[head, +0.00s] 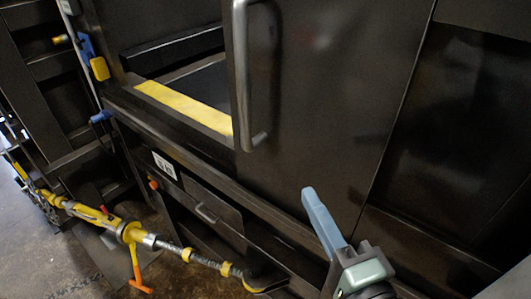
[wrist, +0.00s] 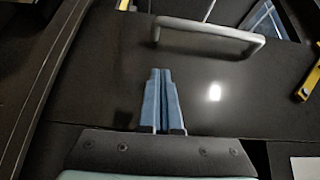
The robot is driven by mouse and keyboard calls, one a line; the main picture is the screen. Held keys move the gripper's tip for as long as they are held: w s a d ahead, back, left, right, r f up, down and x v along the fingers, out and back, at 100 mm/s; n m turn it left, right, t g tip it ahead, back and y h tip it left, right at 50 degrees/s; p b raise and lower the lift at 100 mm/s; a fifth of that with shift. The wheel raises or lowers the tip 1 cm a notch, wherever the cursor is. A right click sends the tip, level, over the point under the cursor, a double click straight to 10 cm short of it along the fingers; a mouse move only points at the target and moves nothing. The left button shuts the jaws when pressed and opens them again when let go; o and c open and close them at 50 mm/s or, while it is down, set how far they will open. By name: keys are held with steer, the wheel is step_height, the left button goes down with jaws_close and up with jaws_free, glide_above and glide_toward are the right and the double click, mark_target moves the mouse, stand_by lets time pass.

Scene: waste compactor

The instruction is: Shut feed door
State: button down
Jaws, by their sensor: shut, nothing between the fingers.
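The feed door (head: 320,90) is a dark sliding panel standing partly open, with a gap to its left in the head view. Its grey bar handle (head: 241,75) runs upright near the door's left edge. In the wrist view the door (wrist: 240,85) fills the middle and the handle (wrist: 205,29) crosses near the top. My gripper (head: 310,194) is in front of the door's lower part, below and right of the handle. Its blue fingers (wrist: 161,72) are shut together and empty, apart from the handle. I cannot tell whether the fingertips touch the door.
The feed opening (head: 195,80) has a yellow sill strip (head: 185,106). A dark ledge runs below the door. A yellow part (head: 99,68) and blue part (head: 101,116) sit left of the opening.

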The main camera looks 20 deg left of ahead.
steer(key=p, duration=0.6)
glide_toward(254, 141)
steer(key=w+d+x, duration=0.1)
steer(key=x, duration=0.4)
steer(key=shift+s+a, duration=0.3)
steer(key=shift+a, duration=0.3)
